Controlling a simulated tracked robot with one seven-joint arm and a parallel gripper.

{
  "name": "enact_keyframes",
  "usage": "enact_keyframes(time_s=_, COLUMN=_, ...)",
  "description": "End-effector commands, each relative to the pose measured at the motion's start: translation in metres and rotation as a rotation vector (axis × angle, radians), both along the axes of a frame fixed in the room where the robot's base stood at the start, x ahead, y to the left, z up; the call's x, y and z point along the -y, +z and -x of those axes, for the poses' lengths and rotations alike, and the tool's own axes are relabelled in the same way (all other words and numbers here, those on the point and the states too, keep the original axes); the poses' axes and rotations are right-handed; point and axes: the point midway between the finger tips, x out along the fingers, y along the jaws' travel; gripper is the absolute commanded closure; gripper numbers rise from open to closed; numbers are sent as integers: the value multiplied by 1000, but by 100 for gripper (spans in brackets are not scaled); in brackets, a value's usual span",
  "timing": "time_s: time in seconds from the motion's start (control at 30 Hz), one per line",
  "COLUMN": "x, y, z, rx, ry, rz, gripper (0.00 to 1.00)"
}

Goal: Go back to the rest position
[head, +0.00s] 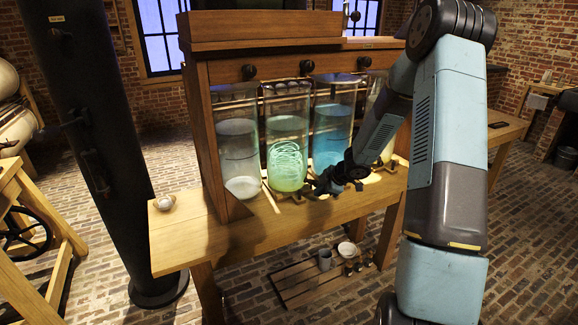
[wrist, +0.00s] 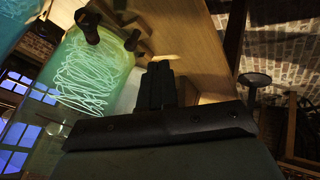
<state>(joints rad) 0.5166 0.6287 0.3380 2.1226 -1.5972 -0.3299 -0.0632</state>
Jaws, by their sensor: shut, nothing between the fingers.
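My gripper (head: 322,186) is low at the front of the wooden bench, beside the base of the green jar (head: 286,140) and the blue jar (head: 331,135). In the wrist view its dark fingers (wrist: 158,84) are together and empty. The green jar holds a pale glowing coil and shows at the left of the wrist view (wrist: 92,75). I cannot tell if the gripper touches a jar. My arm crosses the right of the head view and partly hides a yellowish jar (head: 384,148).
A clear jar (head: 238,145) with pale contents stands at the left of the wooden case (head: 205,130). A small white item (head: 165,203) lies on the bench (head: 185,240). A dark column (head: 95,130) stands at left. A slatted pallet (head: 300,285) with a cup and bowl is below.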

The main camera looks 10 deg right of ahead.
Motion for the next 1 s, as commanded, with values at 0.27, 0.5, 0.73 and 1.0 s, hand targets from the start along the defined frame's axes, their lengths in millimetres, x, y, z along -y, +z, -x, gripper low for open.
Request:
enact_keyframes(time_s=0.27, x=11, y=46, z=-2, rx=27, ry=-127, rz=80, gripper=100)
enact_keyframes(time_s=0.5, x=27, y=120, z=11, rx=63, ry=-347, rz=172, gripper=100)
enact_keyframes(time_s=0.73, x=36, y=186, z=42, rx=86, ry=-563, rz=211, gripper=100)
enact_keyframes(time_s=1.0, x=37, y=253, z=98, rx=90, ry=-807, rz=193, gripper=100)
